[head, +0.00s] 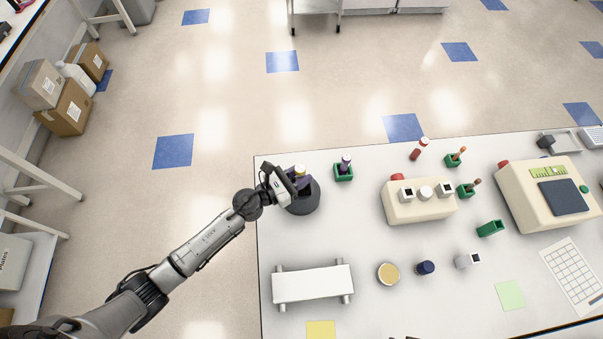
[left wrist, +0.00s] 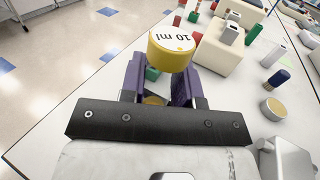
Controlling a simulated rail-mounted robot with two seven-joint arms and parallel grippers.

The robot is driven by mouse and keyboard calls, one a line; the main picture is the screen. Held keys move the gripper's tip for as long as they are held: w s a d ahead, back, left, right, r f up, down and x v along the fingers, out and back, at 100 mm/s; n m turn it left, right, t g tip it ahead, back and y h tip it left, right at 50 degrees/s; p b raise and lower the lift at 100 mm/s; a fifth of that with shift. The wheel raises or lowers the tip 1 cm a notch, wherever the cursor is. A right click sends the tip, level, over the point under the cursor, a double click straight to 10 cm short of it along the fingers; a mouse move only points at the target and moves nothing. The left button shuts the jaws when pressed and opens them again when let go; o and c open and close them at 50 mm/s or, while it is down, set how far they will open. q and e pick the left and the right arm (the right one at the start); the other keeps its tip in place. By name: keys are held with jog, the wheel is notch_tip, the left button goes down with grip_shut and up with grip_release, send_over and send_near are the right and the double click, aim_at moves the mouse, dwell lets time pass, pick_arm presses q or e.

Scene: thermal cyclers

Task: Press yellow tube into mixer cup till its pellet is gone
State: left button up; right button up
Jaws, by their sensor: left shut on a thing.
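The yellow-capped tube (head: 299,170) is held between the purple fingers of my left gripper (head: 291,181). In the left wrist view its yellow cap (left wrist: 172,52), marked "10 ml", stands above the fingers. The gripper is over the dark round mixer (head: 306,204) at the table's left back corner. My gripper hides most of the mixer's top and its cup. The lower part of the tube and any pellet are hidden, so I cannot tell whether the tube touches the cup. My right gripper is not in view.
A green rack with a purple-capped tube (head: 344,169) stands just right of the mixer. A beige block device (head: 420,212) and a larger beige machine (head: 550,195) stand further right. A white stand (head: 313,284) is nearer. The table between stand and mixer is clear.

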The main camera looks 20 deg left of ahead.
aim_at(301, 167)
pick_arm(q)
jog(key=shift+f, duration=0.15)
dwell(0.5)
jog(key=shift+f+b, duration=0.3)
jog(key=shift+b, duration=0.25)
dwell(2.5)
dwell(0.7)
jog(key=shift+r+p, duration=1.5)
jog(key=shift+r, duration=0.05)
jog(key=shift+r+p, duration=1.8)
jog(key=shift+r, duration=0.2)
